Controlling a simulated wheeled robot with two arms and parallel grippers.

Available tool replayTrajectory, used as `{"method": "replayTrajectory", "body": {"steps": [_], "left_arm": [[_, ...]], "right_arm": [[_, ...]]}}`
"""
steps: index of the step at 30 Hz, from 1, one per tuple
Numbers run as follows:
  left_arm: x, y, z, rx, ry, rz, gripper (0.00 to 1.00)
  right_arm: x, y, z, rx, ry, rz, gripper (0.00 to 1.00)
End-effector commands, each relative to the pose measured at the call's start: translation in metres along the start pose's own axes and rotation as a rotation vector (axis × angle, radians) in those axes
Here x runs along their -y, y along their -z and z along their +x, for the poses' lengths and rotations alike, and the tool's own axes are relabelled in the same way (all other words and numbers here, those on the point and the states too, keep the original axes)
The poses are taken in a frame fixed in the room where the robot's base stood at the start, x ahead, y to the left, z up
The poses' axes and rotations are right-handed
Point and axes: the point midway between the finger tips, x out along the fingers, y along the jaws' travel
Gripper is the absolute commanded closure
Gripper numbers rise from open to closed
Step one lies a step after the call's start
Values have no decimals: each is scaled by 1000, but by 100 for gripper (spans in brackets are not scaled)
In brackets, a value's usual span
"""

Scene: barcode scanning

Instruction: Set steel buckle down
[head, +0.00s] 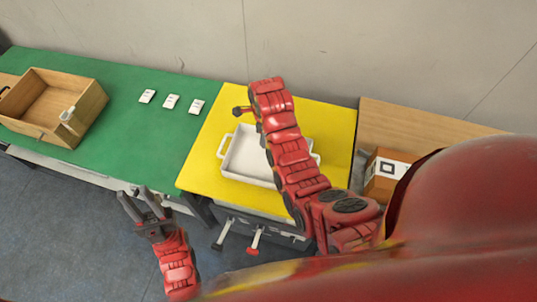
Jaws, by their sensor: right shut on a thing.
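My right arm reaches over the yellow mat (335,130) and bends down at its far end. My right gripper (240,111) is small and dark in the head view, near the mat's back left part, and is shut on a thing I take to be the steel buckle. The buckle is too small and dark to make out clearly. A white tray (230,165) with side handles sits on the yellow mat, partly hidden by my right arm. My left gripper (134,191) is open and empty in front of the green table edge, with its fingers apart.
A wooden box (95,103) with a pale item in its corner stands at the left of the green surface (130,130). Three white cards (171,102) lie in a row there. A brown box with a printed label (385,172) sits at the right.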

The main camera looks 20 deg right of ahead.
Motion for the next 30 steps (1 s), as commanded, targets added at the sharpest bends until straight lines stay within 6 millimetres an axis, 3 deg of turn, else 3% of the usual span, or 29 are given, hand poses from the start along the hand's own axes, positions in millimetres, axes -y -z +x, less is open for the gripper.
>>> {"method": "replayTrajectory", "body": {"steps": [1, 5, 16, 18, 30], "left_arm": [[0, 1, 8, 0, 0, 0, 65], [0, 1, 7, 0, 0, 0, 65], [-2, -9, -50, 0, 0, 0, 65], [-2, -5, -31, 0, 0, 0, 65], [-1, -2, -13, 0, 0, 0, 65]], "right_arm": [[-6, 6, 0, 1, -2, 47, 100], [-12, 13, 8, 4, 0, 122, 100], [-12, 14, 68, 4, 0, 134, 100], [-13, 14, 64, 0, -5, 133, 100], [-13, 14, 101, 2, -4, 134, 100]]}}
